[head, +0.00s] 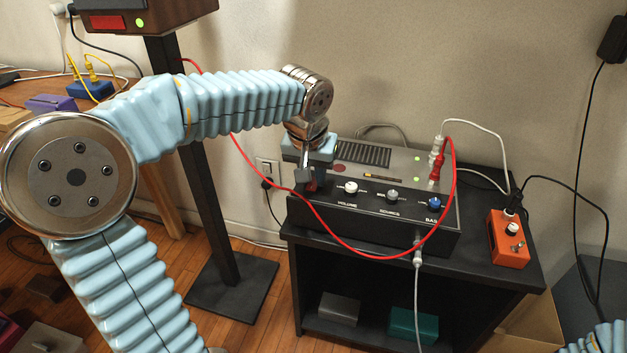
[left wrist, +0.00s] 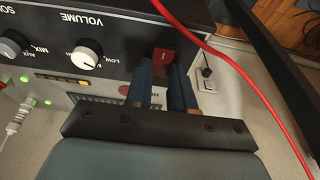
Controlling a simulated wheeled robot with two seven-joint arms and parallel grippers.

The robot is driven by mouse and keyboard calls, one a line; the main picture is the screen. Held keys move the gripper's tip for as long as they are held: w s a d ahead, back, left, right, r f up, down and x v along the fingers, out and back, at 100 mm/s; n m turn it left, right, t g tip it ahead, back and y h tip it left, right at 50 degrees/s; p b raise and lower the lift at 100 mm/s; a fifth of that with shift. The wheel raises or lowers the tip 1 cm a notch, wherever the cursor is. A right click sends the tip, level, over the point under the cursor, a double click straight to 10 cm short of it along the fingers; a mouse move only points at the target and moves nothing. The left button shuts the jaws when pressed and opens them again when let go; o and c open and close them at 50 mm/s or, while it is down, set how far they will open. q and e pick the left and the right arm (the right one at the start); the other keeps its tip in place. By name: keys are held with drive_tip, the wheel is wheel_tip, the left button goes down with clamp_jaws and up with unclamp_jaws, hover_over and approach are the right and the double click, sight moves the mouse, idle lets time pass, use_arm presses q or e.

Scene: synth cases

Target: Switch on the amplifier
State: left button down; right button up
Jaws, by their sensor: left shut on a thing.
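The black and grey amplifier (head: 375,222) stands on the black stand, with its knobs along the front. Its black front panel also shows in the left wrist view (left wrist: 120,42). My left gripper (head: 313,186) is at the left end of that front. In the left wrist view its two blue fingers (left wrist: 161,82) are shut on a red switch (left wrist: 163,57), which sits to the right of the VOLUME knob (left wrist: 87,54). In the head view the gripper mostly hides this switch. Small green lights (head: 417,158) glow on the amplifier's top. My right gripper is out of view.
A red cable (head: 350,245) loops in front of the amplifier, and a white cable (head: 417,290) hangs from its front. An orange pedal (head: 508,238) stands to the right on the stand (head: 480,275). A dark post (head: 205,180) rises at left.

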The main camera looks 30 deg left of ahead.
sight(308, 197)
use_arm(q)
drive_tip(key=c, duration=1)
unclamp_jaws()
drive_tip(key=shift+o, duration=0.2)
drive_tip(key=p+v, duration=0.1)
drive_tip(key=v, duration=1.2)
drive_tip(key=shift+r+p, duration=0.35)
drive_tip(key=shift+r, duration=0.1)
drive_tip(key=shift+s, duration=0.1)
